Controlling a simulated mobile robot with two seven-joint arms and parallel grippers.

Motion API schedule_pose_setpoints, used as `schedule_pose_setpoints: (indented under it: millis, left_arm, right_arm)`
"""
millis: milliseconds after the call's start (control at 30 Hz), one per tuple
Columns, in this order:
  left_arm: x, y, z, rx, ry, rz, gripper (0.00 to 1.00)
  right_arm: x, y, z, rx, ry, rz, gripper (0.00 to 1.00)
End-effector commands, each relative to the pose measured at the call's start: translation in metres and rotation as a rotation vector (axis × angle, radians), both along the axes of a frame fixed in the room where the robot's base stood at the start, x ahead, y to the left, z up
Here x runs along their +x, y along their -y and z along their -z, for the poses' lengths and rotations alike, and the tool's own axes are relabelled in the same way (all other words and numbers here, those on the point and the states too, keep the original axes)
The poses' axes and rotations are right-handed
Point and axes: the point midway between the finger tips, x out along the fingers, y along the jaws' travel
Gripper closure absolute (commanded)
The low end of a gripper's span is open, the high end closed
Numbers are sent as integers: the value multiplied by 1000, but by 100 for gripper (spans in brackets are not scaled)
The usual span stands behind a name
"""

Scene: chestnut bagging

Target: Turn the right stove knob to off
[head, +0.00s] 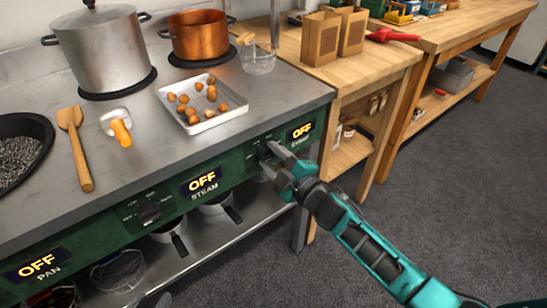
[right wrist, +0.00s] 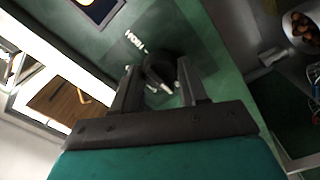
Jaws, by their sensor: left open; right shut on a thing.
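The right stove knob (head: 264,153) is a dark knob on the green front panel, left of the right display (head: 302,131), which reads OFF. My right gripper (head: 271,160) is shut on this knob, its fingers partly hiding it in the head view. In the right wrist view the black knob (right wrist: 160,68) sits between the two fingers of the gripper (right wrist: 157,86), with a light pointer mark on it. My left gripper is not in view.
The STEAM display (head: 201,183) and PAN display (head: 37,267) also read OFF. The middle knob (head: 149,212) stands left of STEAM. A white tray of chestnuts (head: 231,113), a steel pot (head: 103,50) and a copper pot (head: 199,37) are on the steel top.

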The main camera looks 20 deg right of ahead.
Motion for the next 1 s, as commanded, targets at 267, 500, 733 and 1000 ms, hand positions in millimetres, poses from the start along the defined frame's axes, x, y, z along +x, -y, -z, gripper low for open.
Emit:
schedule_pose_setpoints:
  millis: [267,500,733,1000]
  left_arm:
    - [0,1,0,-4,0,-3,57]
    - [0,2,-1,-10,-1,-7,57]
    - [0,2,0,-10,-2,-7,57]
    - [-1,2,0,-8,-3,-6,57]
  right_arm:
    - [-1,-1,1,-23,7,-1,88]
    - [-1,0,1,-24,7,-1,88]
    - [0,0,1,-21,6,-1,37]
    - [0,0,0,-20,6,-1,32]
